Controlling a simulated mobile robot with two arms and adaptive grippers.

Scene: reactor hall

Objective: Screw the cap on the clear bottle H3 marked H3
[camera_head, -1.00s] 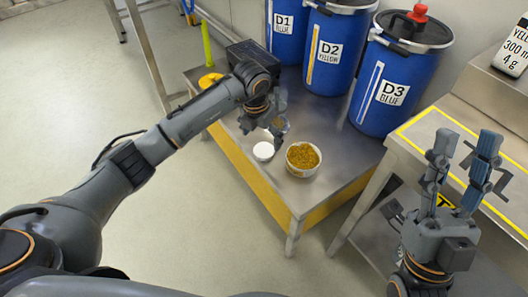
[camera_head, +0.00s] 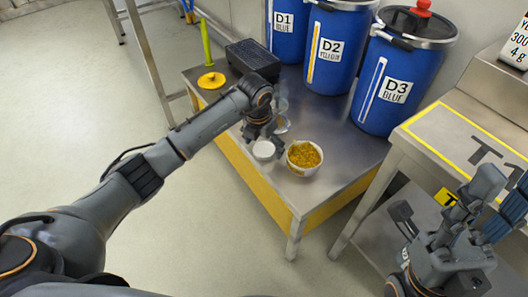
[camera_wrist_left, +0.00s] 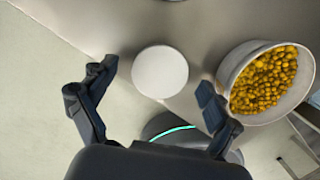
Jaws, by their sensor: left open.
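A white round piece that looks like a cap (camera_head: 264,150) lies on the steel table beside a bowl of yellow pellets. It shows in the left wrist view as a plain white disc (camera_wrist_left: 160,71). My left gripper (camera_head: 263,138) is right over it. In the wrist view its fingers are spread on either side of the disc, with gaps, holding nothing. A clear object (camera_head: 283,123) shows partly behind my left gripper; I cannot tell whether it is bottle H3, and no H3 mark is readable. My right gripper (camera_head: 497,202) is at the right, its fingers apart and empty.
The bowl of yellow pellets (camera_head: 303,157) stands close right of the white piece. Blue drums D1 (camera_head: 286,42), D2 (camera_head: 322,65) and D3 (camera_head: 380,105) stand behind. A yellow disc (camera_head: 211,80) and a black box (camera_head: 252,58) are at the table's far left.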

